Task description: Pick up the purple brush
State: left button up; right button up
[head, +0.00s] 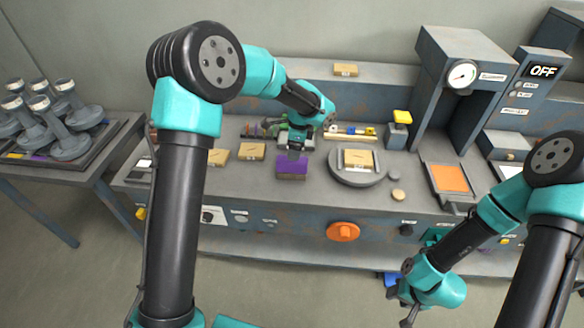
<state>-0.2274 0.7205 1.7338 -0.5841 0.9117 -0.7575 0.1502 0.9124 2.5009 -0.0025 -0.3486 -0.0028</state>
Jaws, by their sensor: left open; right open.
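A flat block with a purple top (291,170) lies on the grey bench near its front edge; it looks like the purple brush, though its bristles cannot be made out. My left gripper (294,153) points down at the back edge of the purple top and is open. Whether its fingertips touch the purple block cannot be told at this size. My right gripper (408,309) is open and empty, low in front of the bench at the lower right, away from the purple block.
A round grey plate (342,175) with a wooden block (358,159) stands right of the purple block. Small wooden blocks (251,151) lie to the left. A press with a gauge (462,73) and an orange pad (451,178) are at the right. A side table (98,160) holds several grey stands.

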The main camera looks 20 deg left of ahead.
aim_at(291, 165)
pick_arm(q)
jog(key=shift+a+f, duration=0.15)
jog(key=shift+f, duration=0.8)
jog(key=shift+a+f, duration=0.1)
jog(key=shift+f, duration=0.8)
jog(key=shift+f, duration=0.1)
jog(key=shift+s+a+f, duration=0.1)
jog(key=shift+a+f, duration=0.1)
jog(key=shift+f, duration=1.05)
jog(key=shift+a+f, duration=0.15)
jog(key=shift+f, duration=1.1)
jog(key=shift+c, duration=0.4)
jog(key=c, duration=1)
jog(key=shift+r, duration=0.1)
